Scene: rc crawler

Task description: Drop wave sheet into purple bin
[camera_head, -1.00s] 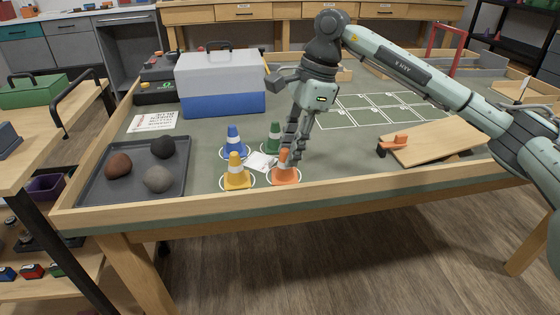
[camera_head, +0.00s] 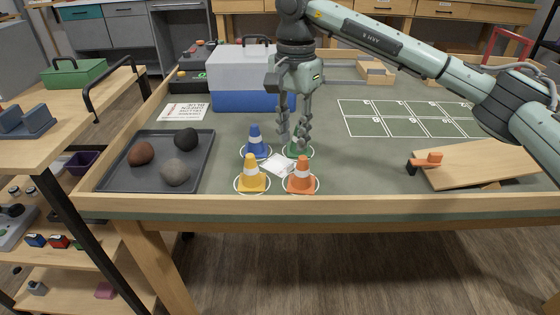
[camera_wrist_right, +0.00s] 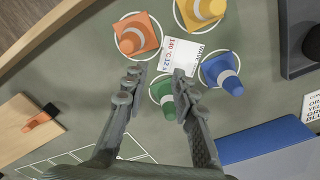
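The wave sheet (camera_head: 279,166) is a small white paper lying flat on the table among the blue, green, yellow and orange cones. In the right wrist view the sheet (camera_wrist_right: 180,52) shows red and dark print. My right gripper (camera_head: 293,138) points down, open and empty, above the table near the blue and green cones. In the right wrist view its fingertips (camera_wrist_right: 158,77) are spread just short of the sheet, apart from it. The purple bin (camera_head: 82,162) sits on a shelf under the left wooden bench top, partly hidden by it. My left gripper is not in view.
The blue cone (camera_head: 255,142), green cone (camera_head: 297,151), yellow cone (camera_head: 251,176) and orange cone (camera_head: 302,177) stand closely around the sheet. A dark tray (camera_head: 128,181) with rocks lies left. A white and blue box (camera_head: 242,82) stands behind. A wooden board (camera_head: 480,165) lies right.

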